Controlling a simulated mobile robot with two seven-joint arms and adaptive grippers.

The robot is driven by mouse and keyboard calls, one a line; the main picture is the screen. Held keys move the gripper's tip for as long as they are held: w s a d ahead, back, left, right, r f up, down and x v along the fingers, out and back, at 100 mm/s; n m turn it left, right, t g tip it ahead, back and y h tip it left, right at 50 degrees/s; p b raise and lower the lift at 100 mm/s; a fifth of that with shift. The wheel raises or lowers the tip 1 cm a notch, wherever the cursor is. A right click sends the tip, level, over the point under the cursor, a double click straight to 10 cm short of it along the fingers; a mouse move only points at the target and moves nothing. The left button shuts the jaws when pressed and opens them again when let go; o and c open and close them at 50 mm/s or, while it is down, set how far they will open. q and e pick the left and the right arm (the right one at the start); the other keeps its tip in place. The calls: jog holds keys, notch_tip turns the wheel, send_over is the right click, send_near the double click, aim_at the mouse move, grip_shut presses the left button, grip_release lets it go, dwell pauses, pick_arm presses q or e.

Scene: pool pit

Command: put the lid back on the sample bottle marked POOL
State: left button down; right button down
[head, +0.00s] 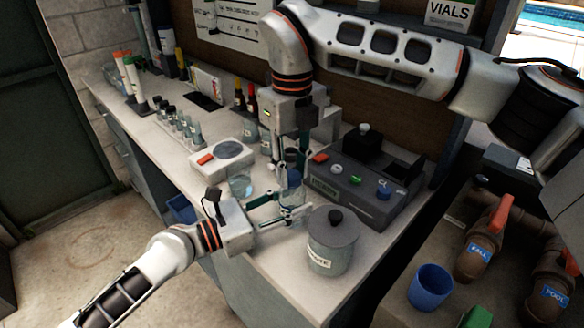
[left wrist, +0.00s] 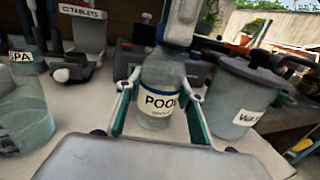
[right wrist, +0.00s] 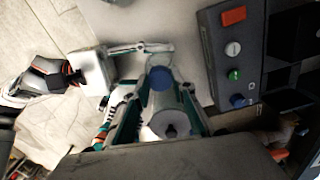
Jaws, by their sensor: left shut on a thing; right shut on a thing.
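The clear bottle marked POOL (left wrist: 157,100) stands upright on the worktop in the left wrist view. My left gripper (head: 286,210) is shut on its sides. In the head view, the fingers partly hide the bottle. My right gripper (head: 293,178) points down over the bottle top and is shut on the blue lid (right wrist: 160,77), which shows between its fingertips in the right wrist view. The lid is right at the bottle's mouth; I cannot tell whether it is seated or slightly above.
A grey lidded waste pot (head: 333,243) stands close to the right of the bottle. A dark control box (head: 352,182) with coloured buttons is behind. A glass beaker (head: 240,186) and a white device with a round plate (head: 222,156) lie left. The worktop's front edge is near.

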jog(key=m, duration=0.2)
jog(key=shift+m, duration=0.4)
jog(key=c, duration=1.6)
grip_release()
notch_tip(320, 180, up, 12)
pick_arm(q)
jog(key=c, duration=1.2)
grip_release()
jog(key=shift+c, duration=0.2)
